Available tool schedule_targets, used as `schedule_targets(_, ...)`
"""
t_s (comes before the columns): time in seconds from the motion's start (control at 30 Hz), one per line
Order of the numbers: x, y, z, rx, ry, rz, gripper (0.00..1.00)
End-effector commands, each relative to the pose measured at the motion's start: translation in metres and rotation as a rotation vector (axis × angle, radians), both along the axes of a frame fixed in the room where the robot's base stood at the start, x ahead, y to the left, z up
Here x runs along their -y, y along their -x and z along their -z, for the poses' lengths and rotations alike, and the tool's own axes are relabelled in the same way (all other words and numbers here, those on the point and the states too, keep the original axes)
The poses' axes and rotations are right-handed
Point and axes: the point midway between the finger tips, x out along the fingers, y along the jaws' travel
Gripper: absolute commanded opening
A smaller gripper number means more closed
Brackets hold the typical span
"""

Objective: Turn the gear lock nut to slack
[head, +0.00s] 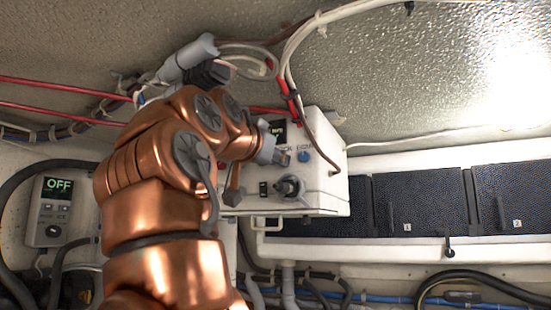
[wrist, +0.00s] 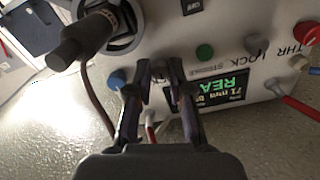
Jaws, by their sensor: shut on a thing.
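The white control box (head: 330,185) hangs under the ceiling, and my gripper (head: 283,158) reaches its front face from the left. In the wrist view my gripper (wrist: 158,74) has its fingertips at the panel, closed around a small dark part, which I take to be the gear lock nut (wrist: 158,71). The fingers hide most of it, and its turned position cannot be read. A lit display (wrist: 212,92) with green letters sits beside the fingers, partly covered. "LOCK" lettering shows on the panel, partly cut by the view.
A blue knob (wrist: 118,79) is close beside one finger. A black handle (wrist: 85,40) juts out nearby. A green button (wrist: 205,52) and a red-tipped lever (wrist: 295,105) are on the panel. Cables and a hose (head: 320,20) run around the box. A switch unit reading OFF (head: 55,205) is at left.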

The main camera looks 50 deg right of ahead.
Motion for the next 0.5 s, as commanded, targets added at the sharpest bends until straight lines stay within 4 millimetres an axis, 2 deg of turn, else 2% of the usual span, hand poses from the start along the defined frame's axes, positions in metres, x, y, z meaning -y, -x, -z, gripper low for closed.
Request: schedule_targets(0.5,0.0005,0.0017,-0.0009,-0.064,0.02,0.002,0.0)
